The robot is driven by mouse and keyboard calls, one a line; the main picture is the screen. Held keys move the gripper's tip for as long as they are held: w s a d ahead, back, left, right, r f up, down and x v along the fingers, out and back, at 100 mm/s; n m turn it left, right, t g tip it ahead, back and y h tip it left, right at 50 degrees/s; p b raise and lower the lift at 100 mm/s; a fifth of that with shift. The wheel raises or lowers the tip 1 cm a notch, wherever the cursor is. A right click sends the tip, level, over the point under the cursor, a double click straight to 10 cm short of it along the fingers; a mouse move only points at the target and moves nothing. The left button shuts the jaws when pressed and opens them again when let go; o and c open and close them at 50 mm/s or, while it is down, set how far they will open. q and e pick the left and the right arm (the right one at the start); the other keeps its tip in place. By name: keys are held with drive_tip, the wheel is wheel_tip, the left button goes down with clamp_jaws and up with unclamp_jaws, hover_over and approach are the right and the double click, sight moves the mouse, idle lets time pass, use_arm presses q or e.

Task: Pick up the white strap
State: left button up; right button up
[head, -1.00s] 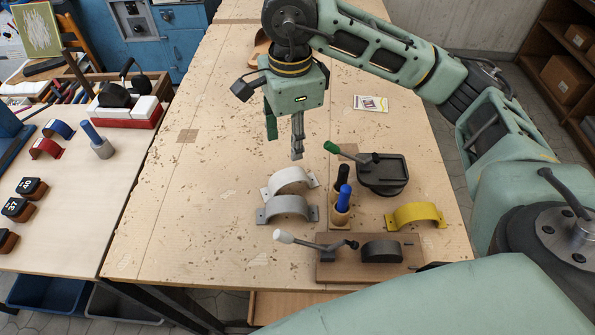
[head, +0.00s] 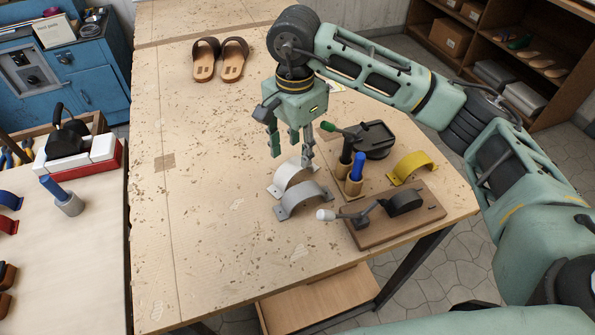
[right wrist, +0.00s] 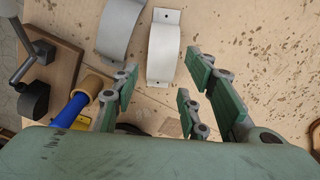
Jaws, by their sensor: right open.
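The white strap (head: 291,174) is an arched band with flat end tabs, standing on the workbench. A grey strap (head: 303,203) of the same shape stands close in front of it. My right gripper (head: 291,157) is open and empty, fingers pointing down, just above and behind the white strap. In the right wrist view, the white strap (right wrist: 164,47) lies beyond the open fingers, and the grey strap (right wrist: 121,28) is to its left. My left gripper is not in view.
A board with a white-handled lever (head: 395,221), a black press (head: 371,138) and a yellow strap (head: 413,167) are nearby. Brown sandals (head: 218,62) lie at the back. The bench's left side is clear.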

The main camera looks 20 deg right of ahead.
sight(294, 165)
drive_tip(key=shift+f+p, duration=0.65)
drive_tip(key=shift+f, duration=0.25)
drive_tip(key=f, duration=0.1)
drive_tip(key=f+p, duration=0.1)
drive_tip(key=f, duration=0.1)
drive_tip(key=shift+a+f, duration=0.2)
drive_tip(key=shift+a, duration=0.1)
drive_tip(key=shift+f, duration=0.25)
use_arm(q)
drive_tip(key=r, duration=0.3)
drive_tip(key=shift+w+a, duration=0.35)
use_arm(e)
drive_tip(key=c, duration=0.7)
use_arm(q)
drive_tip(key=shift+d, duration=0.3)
use_arm(e)
drive_tip(key=shift+c, duration=0.2)
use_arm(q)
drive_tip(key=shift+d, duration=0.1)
